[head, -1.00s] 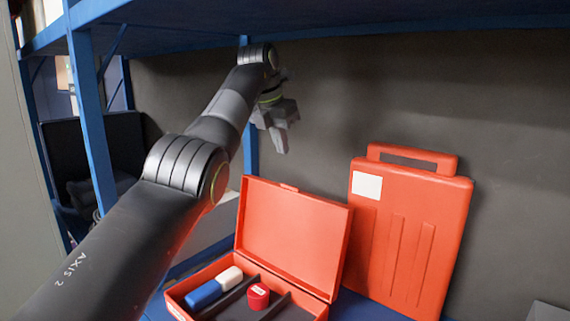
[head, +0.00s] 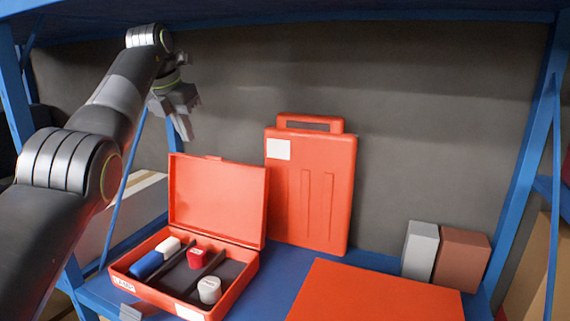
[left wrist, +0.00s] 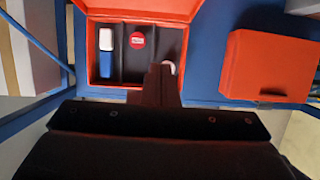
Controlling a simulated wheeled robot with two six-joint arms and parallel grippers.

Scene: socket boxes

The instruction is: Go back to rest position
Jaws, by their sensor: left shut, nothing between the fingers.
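My left gripper (head: 182,108) hangs high at the upper left in the head view, above and behind the open red box. Its fingers are shut with nothing between them. In the left wrist view the closed fingers (left wrist: 161,84) point toward the box below and cover part of it. My right gripper does not show in either view.
The open red box (head: 250,279) on the blue shelf holds a blue-and-white piece (head: 150,262), a red piece (head: 196,257) and a white piece (head: 209,290). A red case (head: 338,190) stands behind. A flat red box (head: 375,295), grey block (head: 420,250) and brown block (head: 461,259) lie right.

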